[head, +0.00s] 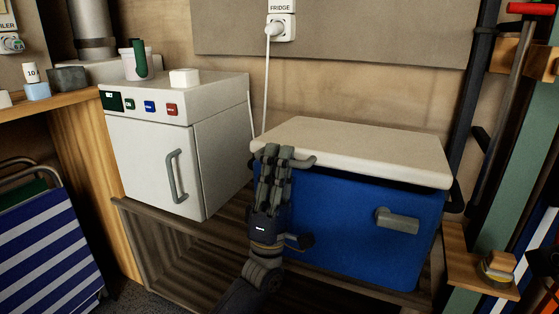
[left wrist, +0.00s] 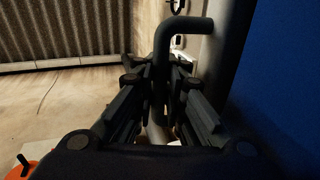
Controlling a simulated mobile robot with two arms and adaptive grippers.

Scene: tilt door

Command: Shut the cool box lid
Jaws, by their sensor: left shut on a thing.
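The cool box is a blue chest (head: 345,225) with a cream lid (head: 365,148). The lid lies nearly flat over the box top. A dark line shows under its front edge, and I cannot tell if it is fully seated. My left gripper (head: 279,156) is at the lid's front left edge, shut on the lid's grey bar handle (head: 304,161). In the left wrist view the bent handle (left wrist: 180,24) runs between the fingers (left wrist: 157,88), with the blue wall at the right. A grey latch (head: 398,220) is on the box front.
The box stands on a wooden slatted bench (head: 180,250). A white fridge (head: 160,160) with a grey handle stands to its left. A green post (head: 500,170) and a wooden block (head: 480,265) are close on the right. A striped folding chair (head: 45,250) is at far left.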

